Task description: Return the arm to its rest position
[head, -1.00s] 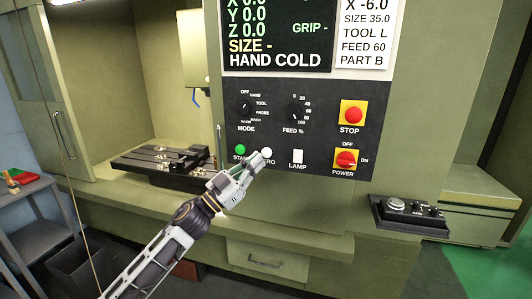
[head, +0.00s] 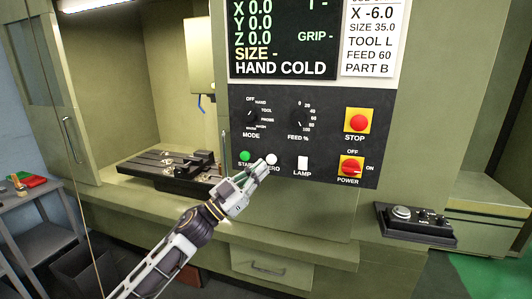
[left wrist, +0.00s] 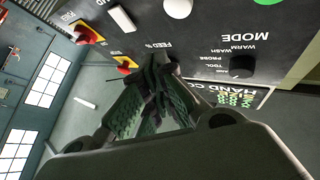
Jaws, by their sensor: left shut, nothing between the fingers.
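My left gripper (head: 259,171) is shut and empty. In the head view its tips are in front of the lower part of the black control panel (head: 275,114), close to the white ZERO button (head: 271,159) and partly over its label. I cannot tell whether the tips touch the panel. The green START button (head: 245,156) is just left of the tips and the white LAMP switch (head: 303,162) is to the right. In the left wrist view the closed fingers (left wrist: 160,75) point at the panel, which appears upside down. My right gripper is not in view.
The panel also carries the MODE knob (head: 251,117), FEED knob (head: 301,119), red STOP button (head: 358,121) and red POWER switch (head: 351,167). The screen (head: 283,40) reads HAND COLD. A small control box (head: 416,222) juts out at right. A vise table (head: 165,170) is at left.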

